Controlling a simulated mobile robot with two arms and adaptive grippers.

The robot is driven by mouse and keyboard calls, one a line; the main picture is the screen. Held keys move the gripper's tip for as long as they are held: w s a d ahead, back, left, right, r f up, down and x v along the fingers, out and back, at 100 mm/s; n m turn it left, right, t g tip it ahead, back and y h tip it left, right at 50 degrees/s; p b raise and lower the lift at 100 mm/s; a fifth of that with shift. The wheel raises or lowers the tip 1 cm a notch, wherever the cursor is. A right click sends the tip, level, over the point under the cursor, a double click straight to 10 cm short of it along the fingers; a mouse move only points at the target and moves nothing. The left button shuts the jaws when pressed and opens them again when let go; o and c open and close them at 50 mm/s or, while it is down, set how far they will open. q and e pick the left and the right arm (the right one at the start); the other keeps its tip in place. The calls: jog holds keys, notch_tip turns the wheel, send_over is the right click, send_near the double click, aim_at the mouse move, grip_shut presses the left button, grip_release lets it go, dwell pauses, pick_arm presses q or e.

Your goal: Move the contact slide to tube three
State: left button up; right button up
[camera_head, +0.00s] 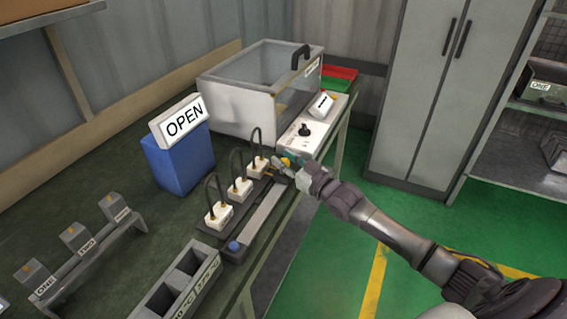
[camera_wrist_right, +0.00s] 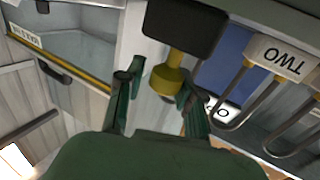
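The contact slide appears in the right wrist view as a black block with a yellow knob (camera_wrist_right: 168,80). In the head view a small yellow part (camera_head: 285,161) shows at the far end of the rail (camera_head: 262,214), beside the third white tube holder (camera_head: 257,166). My right gripper (camera_head: 288,168) is at that end of the rail. In the wrist view my right gripper's fingers (camera_wrist_right: 158,92) are apart, with the knob between them, closer to the right finger; contact is unclear. Tube holder TWO (camera_wrist_right: 279,57) shows upside down at the right. My left gripper is out of view.
A control box with a black knob (camera_head: 305,130) and a clear-lidded case (camera_head: 262,85) stand beyond the rail. A blue block (camera_head: 180,160) bears an OPEN sign (camera_head: 183,121). A blue button (camera_head: 234,246) is at the rail's near end. Green floor is free at right.

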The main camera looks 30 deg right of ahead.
jog(key=shift+o, duration=1.2)
jog(key=shift+w+d, duration=0.1)
jog(key=shift+s, duration=0.2)
jog(key=shift+s+f, duration=0.15)
jog(key=shift+s, duration=0.2)
jog(key=v, duration=1.1)
jog(key=shift+d, duration=0.15)
